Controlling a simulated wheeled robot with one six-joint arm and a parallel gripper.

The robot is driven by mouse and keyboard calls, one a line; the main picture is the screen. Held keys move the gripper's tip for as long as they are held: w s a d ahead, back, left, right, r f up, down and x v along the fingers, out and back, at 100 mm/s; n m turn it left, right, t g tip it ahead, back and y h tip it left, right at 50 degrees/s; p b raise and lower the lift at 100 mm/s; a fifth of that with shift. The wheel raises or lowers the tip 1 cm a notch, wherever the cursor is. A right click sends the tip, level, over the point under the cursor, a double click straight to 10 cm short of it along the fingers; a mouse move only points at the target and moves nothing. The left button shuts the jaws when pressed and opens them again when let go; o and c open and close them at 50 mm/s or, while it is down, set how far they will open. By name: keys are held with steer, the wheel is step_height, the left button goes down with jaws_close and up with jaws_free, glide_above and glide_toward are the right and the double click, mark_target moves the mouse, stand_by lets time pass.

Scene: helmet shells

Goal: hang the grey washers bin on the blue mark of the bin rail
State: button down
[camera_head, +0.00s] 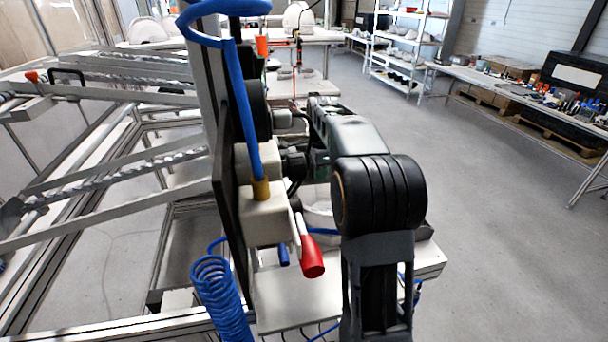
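I see no grey washers bin, no bin rail and no blue mark that I can make out in this view. My own black arm rises from the bottom centre, bends at a large black joint and reaches away from the camera. My gripper is not visible; the far end of the arm is lost behind its own links and the equipment on the post.
A post with a blue coiled hose (222,295) and a red-handled lever (311,258) stands close, left of my arm. Metal conveyor framing (110,215) fills the left. A long workbench (505,85) and white shelving (402,50) stand at the right. Grey floor (490,230) is clear between.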

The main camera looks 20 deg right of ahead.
steer(key=shift+s+d+p, duration=0.2)
steer(key=shift+d+p, duration=0.05)
steer(key=shift+d, duration=0.75)
steer(key=shift+s+d+p, duration=0.25)
steer(key=shift+d+p, duration=0.05)
steer(key=shift+d, duration=0.7)
steer(key=shift+s+d+p, duration=0.2)
steer(key=shift+d+p, duration=0.05)
steer(key=shift+d, duration=0.9)
steer(key=shift+s+d+f, duration=0.1)
steer(key=shift+f, duration=0.05)
steer(key=s+d+b, duration=0.1)
steer(key=s+b, duration=0.6)
steer(key=s, duration=0.5)
steer(key=w+a+f+b, duration=0.1)
steer(key=w+a+b, duration=0.1)
steer(key=a, duration=1.1)
steer(key=shift+w+a+f+b, duration=0.15)
steer(key=shift+a+f+b, duration=0.2)
steer(key=shift+b, duration=0.55)
steer(key=shift+d+f, duration=0.15)
